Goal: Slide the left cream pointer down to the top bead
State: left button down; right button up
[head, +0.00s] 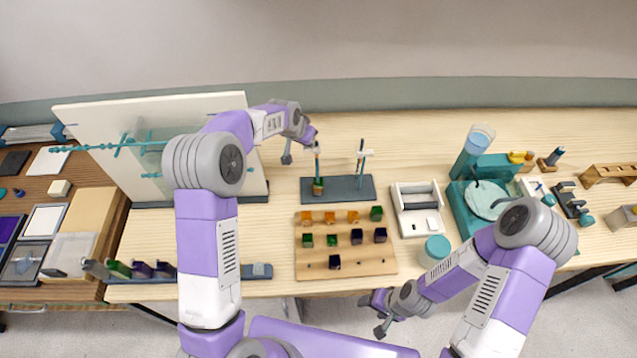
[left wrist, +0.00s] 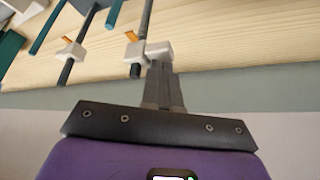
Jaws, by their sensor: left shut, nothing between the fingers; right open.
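A dark slate base (head: 345,190) carries two upright rods. The left rod (head: 317,168) has orange and green beads (head: 318,186) at its foot. In the left wrist view the left cream pointer (left wrist: 133,51), with an orange tip, sits on its rod well above the beads. My left gripper (left wrist: 159,58) is shut and empty, its pale fingertips right beside that pointer; I cannot tell whether they touch. The right cream pointer (head: 361,155) is on the right rod and also shows in the left wrist view (left wrist: 69,49). My right gripper (head: 373,314) is open and empty, off the table's front edge.
A wooden board (head: 345,262) with several coloured beads lies in front of the base. A white tray (head: 417,208) and a teal jar (head: 435,251) stand to its right. A large white panel (head: 110,130) stands at the left, behind my left arm.

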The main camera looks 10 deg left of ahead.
pick_arm(q)
jog(key=shift+f, duration=0.1)
dwell(0.5)
notch_tip(320, 180, down, 8)
jog(key=b, duration=0.6)
jog(key=shift+f+b, duration=0.15)
jog(key=shift+b, duration=0.15)
dwell(0.5)
jog(key=shift+f, duration=0.3)
dwell(0.7)
jog(key=shift+r, duration=0.1)
jog(key=shift+r+p, duration=2.4)
jog(key=shift+r, duration=2.05)
